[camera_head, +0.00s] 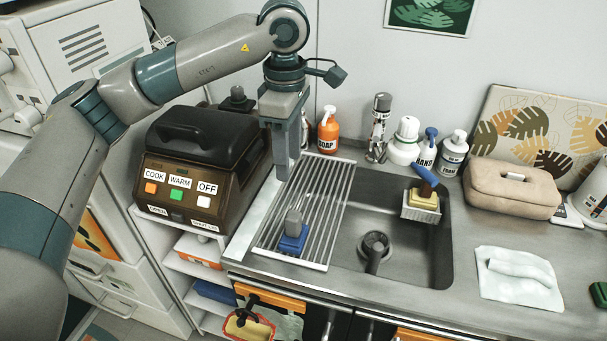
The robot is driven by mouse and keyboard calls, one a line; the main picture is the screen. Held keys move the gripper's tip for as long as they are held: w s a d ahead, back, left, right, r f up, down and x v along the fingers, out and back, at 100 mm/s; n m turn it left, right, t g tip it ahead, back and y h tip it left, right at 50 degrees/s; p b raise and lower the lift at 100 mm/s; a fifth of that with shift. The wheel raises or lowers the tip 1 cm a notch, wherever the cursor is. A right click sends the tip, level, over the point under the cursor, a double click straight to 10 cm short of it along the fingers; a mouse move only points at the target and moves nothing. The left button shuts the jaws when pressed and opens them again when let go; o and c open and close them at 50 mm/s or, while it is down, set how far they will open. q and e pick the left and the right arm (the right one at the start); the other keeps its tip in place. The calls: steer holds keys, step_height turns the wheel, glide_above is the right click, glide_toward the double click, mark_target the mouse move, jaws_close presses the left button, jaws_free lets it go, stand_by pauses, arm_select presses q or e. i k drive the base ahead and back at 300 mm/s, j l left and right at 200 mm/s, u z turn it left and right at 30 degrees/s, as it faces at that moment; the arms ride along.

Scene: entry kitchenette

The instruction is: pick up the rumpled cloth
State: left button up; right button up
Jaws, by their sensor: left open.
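The rumpled cloth (507,293) is white and lies on the counter to the right of the sink, with a raised roll across its middle. My left gripper (283,168) points down above the left end of the drying rack, beside the dark cooker. It is open and empty, and far to the left of the cloth. My right gripper is not in the picture.
The sink (405,264) and the drying rack (337,205) with a blue brush (293,238) lie between. A sponge caddy (421,207) hangs in the sink. A tan case (511,187) and several bottles stand behind. A green item (599,294) lies at the right edge.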

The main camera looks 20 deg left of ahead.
mark_target(518, 278)
steer(key=i+l, duration=0.1)
steer(key=l, duration=2.55)
